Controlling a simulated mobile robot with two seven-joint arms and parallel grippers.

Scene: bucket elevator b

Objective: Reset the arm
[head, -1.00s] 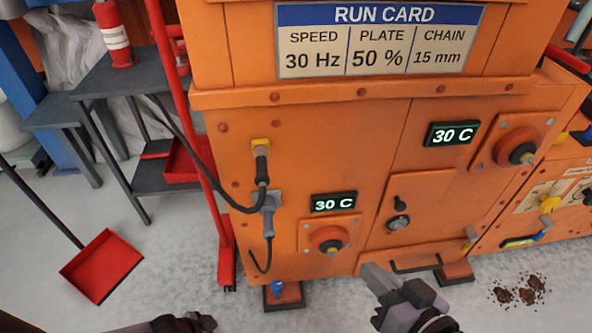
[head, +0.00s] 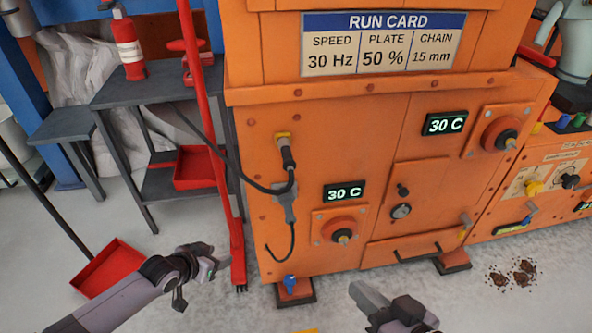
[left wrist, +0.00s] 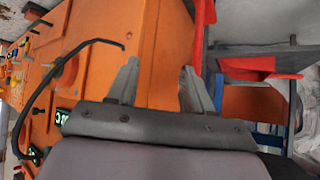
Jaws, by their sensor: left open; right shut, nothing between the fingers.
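My left gripper (head: 212,265) is at the lower left of the head view, in front of the red dustpan and the red post. In the left wrist view (left wrist: 160,82) its two grey fingers are apart, with nothing held between them. My right gripper (head: 362,292) is at the bottom centre of the head view, shut and empty, over the floor in front of the orange machine (head: 345,150). Neither gripper appears to touch anything.
A red dustpan (head: 112,268) lies on the floor at left. A dark table (head: 150,90) carries a red extinguisher (head: 125,45). A black cable (head: 232,165) hangs on the machine's front. Brown debris (head: 515,272) lies at right. Floor in front is mostly clear.

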